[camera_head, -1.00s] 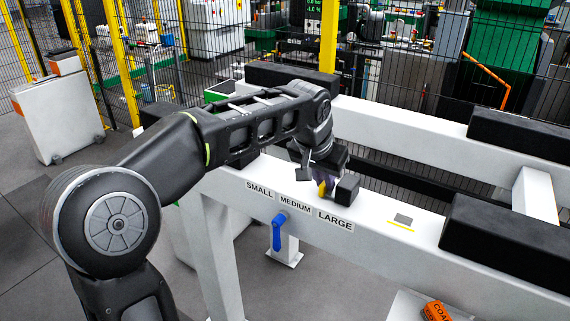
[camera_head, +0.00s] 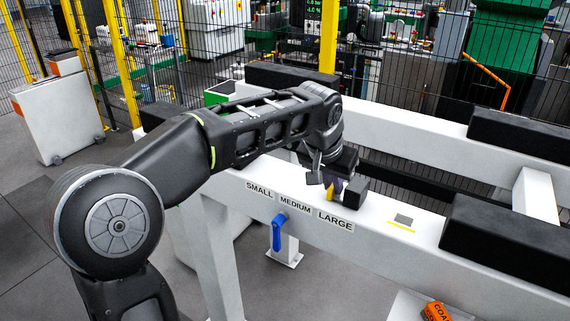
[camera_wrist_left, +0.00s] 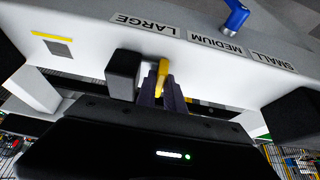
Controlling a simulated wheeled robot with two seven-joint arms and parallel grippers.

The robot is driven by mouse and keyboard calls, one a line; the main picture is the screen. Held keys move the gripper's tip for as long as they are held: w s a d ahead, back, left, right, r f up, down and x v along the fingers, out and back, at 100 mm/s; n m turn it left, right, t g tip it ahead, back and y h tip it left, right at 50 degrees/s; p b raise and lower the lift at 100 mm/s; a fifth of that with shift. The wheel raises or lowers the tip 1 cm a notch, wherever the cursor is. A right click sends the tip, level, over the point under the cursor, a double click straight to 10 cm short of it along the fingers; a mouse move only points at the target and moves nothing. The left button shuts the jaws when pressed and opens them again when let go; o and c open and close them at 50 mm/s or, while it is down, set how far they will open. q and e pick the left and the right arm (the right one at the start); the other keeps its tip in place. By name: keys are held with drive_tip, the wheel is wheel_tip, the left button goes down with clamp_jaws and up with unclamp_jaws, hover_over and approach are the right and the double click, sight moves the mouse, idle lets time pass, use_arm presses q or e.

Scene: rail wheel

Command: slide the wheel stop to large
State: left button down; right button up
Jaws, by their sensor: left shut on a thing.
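The wheel stop shows as a black block (camera_head: 354,193) with a yellow handle (camera_head: 330,193) on top of the white beam (camera_head: 380,247). My left gripper (camera_head: 335,178) is over the beam, just left of the black block. In the left wrist view its two purple fingers (camera_wrist_left: 161,92) are closed around the yellow handle (camera_wrist_left: 162,73), with the black block (camera_wrist_left: 123,72) beside them. The SMALL (camera_head: 259,190), MEDIUM (camera_head: 295,207) and LARGE (camera_head: 336,223) labels run along the beam's face. The black block stands behind the LARGE label's right part. My right gripper is not in view.
A blue lever (camera_head: 279,232) hangs on the beam's front below MEDIUM. To the right, the beam top has a grey patch with a yellow line (camera_head: 402,221), then a long black pad (camera_head: 505,245). The beam top between stop and pad is clear.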

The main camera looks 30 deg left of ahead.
sight(349, 184)
use_arm(q)
drive_tip(key=shift+w+d+r, duration=0.1)
drive_tip(key=shift+d, duration=0.75)
drive_tip(key=shift+w+d+r, duration=0.1)
drive_tip(key=shift+d, duration=0.75)
drive_tip(key=c, duration=1.5)
unclamp_jaws()
drive_tip(key=shift+f, duration=0.2)
drive_tip(key=shift+o, duration=1.3)
drive_tip(key=shift+f, duration=0.1)
wheel_tip(349, 184, up, 6)
drive_tip(key=p, duration=0.4)
drive_tip(key=shift+p, duration=0.35)
